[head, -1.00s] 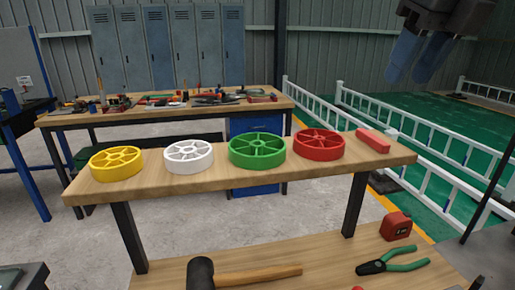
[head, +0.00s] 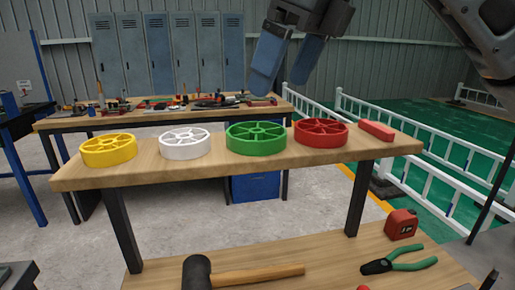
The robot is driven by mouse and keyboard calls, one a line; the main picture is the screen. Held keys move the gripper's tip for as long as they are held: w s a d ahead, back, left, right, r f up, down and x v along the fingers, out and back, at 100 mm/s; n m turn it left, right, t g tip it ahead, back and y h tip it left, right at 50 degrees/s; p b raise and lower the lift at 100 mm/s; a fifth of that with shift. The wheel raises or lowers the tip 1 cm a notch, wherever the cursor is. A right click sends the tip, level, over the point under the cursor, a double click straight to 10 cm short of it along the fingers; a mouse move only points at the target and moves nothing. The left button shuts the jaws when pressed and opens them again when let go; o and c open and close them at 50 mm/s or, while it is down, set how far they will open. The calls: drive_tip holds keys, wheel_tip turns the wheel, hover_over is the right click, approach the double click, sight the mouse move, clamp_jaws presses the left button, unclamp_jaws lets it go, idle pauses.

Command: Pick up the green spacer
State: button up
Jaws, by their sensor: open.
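The green spacer (head: 256,139) is a flat spoked wheel lying on the raised wooden shelf (head: 210,166). It sits between the white spacer (head: 185,142) on its left and the red spacer (head: 321,132) on its right. A yellow spacer (head: 108,150) lies at the far left of the row. My gripper (head: 286,66) has blue fingers and is open and empty. It hangs in the air above the shelf, up and to the right of the green spacer in the picture, clear of everything.
A red block (head: 377,131) lies at the shelf's right end. Below are a hammer (head: 197,273), green-handled pliers (head: 400,260) and a red tape measure (head: 401,224). Behind stand a cluttered bench (head: 70,122) and lockers (head: 168,55). White railings (head: 440,170) run at right.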

sight(260, 122)
drive_tip(key=shift+s+a+f+n, duration=0.1)
drive_tip(key=shift+a+f+n, duration=0.2)
drive_tip(key=shift+a, duration=0.3)
drive_tip(key=shift+a+f, duration=0.15)
drive_tip(key=shift+f, duration=0.05)
drive_tip(key=shift+s+p+x, duration=0.15)
drive_tip(key=shift+x, duration=1.6)
drive_tip(key=shift+s+p+x, duration=0.15)
drive_tip(key=shift+x, duration=1.6)
drive_tip(key=shift+f, duration=0.1)
drive_tip(key=shift+c, duration=0.5)
drive_tip(key=c, duration=0.8)
